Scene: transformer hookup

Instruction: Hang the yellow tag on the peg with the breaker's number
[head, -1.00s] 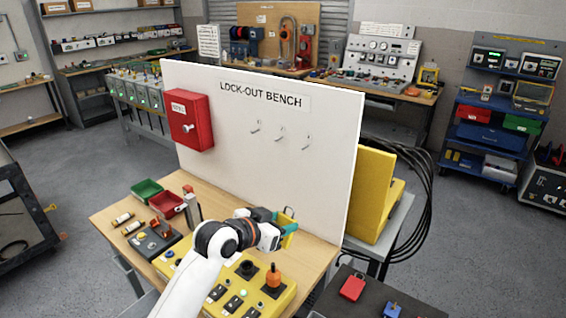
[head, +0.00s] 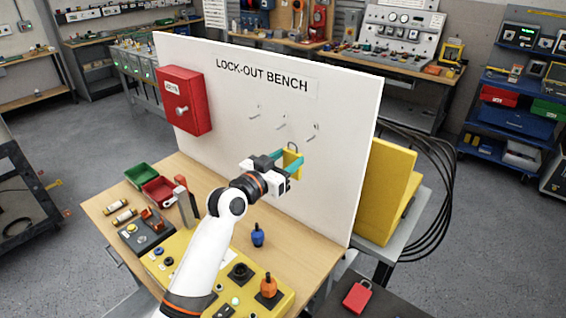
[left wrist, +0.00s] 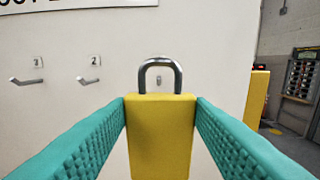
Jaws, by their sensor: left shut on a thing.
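The yellow tag (head: 292,164) is a yellow block with a grey shackle on top. My left gripper (head: 290,160) is shut on it and holds it upright before the white board, below the pegs. The tag (left wrist: 160,140) is between the teal fingers in the left wrist view. Three pegs are on the board: left peg (head: 257,113), middle peg (head: 283,125) and right peg (head: 314,132). In the left wrist view the middle peg (left wrist: 88,80) is labelled 2; the left label is unclear. The right peg shows through the shackle. No breaker number is readable. My right gripper is out of view.
A red box (head: 184,101) is fixed to the board's left. The wooden bench (head: 290,235) carries a yellow control panel (head: 190,268), a blue-knobbed part (head: 258,236) and red and green bins. A red padlock (head: 357,296) lies on a dark surface at lower right.

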